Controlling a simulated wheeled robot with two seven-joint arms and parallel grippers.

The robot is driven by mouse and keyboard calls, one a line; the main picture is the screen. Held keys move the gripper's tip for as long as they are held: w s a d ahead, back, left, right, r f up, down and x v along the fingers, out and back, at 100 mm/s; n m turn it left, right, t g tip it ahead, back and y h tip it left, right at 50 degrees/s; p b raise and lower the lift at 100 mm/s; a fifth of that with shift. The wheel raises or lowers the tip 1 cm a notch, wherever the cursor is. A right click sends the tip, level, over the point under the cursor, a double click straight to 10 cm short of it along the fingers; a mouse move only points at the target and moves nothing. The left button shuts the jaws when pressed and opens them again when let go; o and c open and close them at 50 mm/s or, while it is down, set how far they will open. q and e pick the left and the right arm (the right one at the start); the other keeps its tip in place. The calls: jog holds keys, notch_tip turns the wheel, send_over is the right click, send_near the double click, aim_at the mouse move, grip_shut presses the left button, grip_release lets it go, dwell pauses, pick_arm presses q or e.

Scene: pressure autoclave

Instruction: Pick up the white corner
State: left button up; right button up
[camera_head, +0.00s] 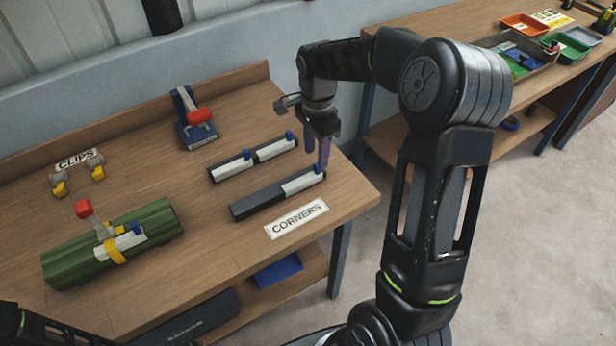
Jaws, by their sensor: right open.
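A white corner (303,182) with a blue knob lies in the right end of the front black holder (257,202), beside the CORNERS label (296,218). Two more white corners, the left one (233,168) and the right one (273,150), lie in the back black holder. My right gripper (318,158) points down, open, with its purple fingers at the blue knob of the front corner. I cannot tell whether they touch it. Another white piece with a blue knob (120,242) is on the green block (75,255). My left gripper is out of view.
A blue fixture with a red handle (195,118) stands at the back of the wooden table (190,210). Small yellow clips (60,189) lie by the CLIPS label (76,159). Another table with trays (525,25) stands at far right.

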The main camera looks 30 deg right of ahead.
aim_at(316, 165)
notch_tip(316, 165, down, 5)
jog(key=shift+s+f+p, duration=0.1)
jog(key=shift+p, duration=0.5)
jog(key=shift+c, duration=0.5)
grip_shut()
